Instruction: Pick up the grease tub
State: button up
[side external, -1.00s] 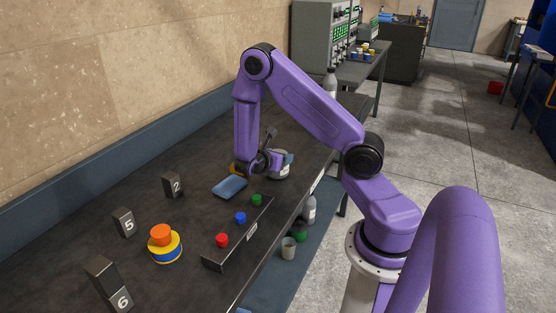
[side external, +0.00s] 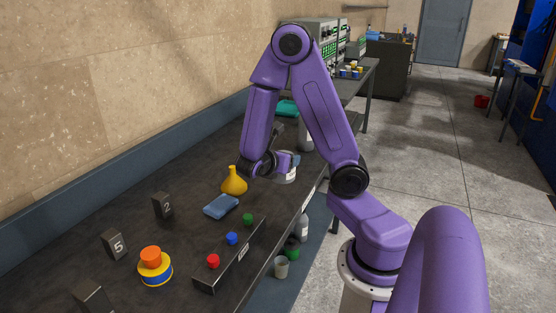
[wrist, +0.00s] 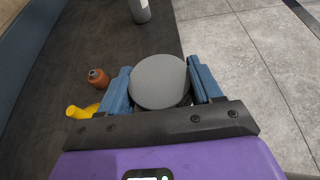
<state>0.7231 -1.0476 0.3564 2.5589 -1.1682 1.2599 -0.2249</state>
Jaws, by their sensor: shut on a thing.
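The grease tub (wrist: 158,84) shows in the wrist view as a round grey lid between my two blue fingers. In the side external view the white side of the tub (side external: 287,178) shows below my gripper (side external: 284,160), close to the right edge of the bench. In the wrist view my gripper (wrist: 160,82) is shut on the tub, one finger on each side. The gap between tub and bench is hard to judge.
On the dark bench (side external: 130,290) stand a yellow flask (side external: 234,182), a blue sponge (side external: 221,206) and a button box (side external: 232,255). A grey bottle (side external: 305,138) stands beyond my gripper. An orange bottle (wrist: 98,78) is left of it in the wrist view.

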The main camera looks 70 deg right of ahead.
jog(key=s+a+r, duration=0.2)
jog(key=s+a, duration=0.1)
jog(key=s, duration=0.1)
jog(key=shift+s+r, duration=0.3)
jog(key=shift+s, duration=0.1)
